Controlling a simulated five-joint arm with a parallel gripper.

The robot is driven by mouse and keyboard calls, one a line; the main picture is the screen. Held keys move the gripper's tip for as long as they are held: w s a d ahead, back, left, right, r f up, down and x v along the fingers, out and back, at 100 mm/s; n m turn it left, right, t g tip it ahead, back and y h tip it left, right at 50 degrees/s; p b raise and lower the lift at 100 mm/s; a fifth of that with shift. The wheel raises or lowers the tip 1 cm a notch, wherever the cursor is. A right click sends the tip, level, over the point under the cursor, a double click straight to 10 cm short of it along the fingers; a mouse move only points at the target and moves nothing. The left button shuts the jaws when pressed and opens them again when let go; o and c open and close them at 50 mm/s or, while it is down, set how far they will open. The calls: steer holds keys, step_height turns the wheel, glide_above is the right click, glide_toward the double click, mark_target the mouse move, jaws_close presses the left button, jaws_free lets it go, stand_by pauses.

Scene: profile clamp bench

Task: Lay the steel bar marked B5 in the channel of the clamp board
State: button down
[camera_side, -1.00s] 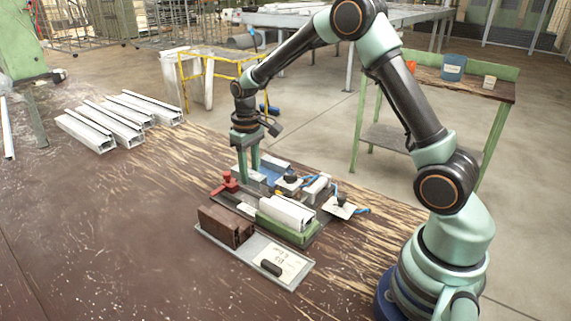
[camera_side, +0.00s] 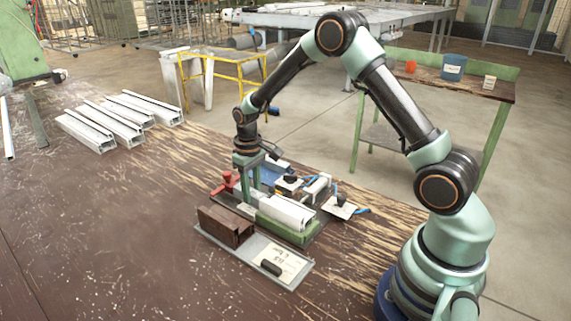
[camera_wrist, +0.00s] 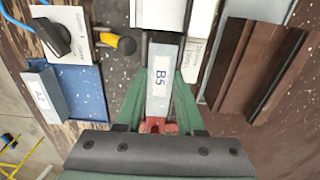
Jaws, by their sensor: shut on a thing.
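The steel bar marked B5 (camera_wrist: 159,92) is held between the green fingers of my gripper (camera_side: 250,192), its label facing the wrist camera. The gripper is shut on it, over the clamp board (camera_wrist: 115,62) beside the long white profile (camera_side: 287,211). The red clamp (camera_side: 226,183) is just left of the fingers; in the wrist view it shows below the bar's lower end. A pale block lies in line beyond the bar's upper end. The fingers hide much of the bar in the side view, and I cannot tell whether it touches the channel floor.
A blue tray (camera_wrist: 84,90) holds another labelled steel bar (camera_wrist: 42,97). Several white profiles (camera_side: 100,128) lie at the table's left. The table's front left is clear.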

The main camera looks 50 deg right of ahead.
steer(key=shift+f, duration=0.1)
steer(key=shift+c, duration=2.2)
jaws_free()
step_height(320, 180, up, 12)
steer(key=s+a+r+t, duration=0.3)
steer(key=s+r, duration=0.6)
steer(key=r, duration=0.1)
steer(key=s+a+t, duration=0.2)
steer(key=s, duration=0.7)
steer(key=shift+r+t, duration=0.25)
steer(key=shift+t, duration=0.05)
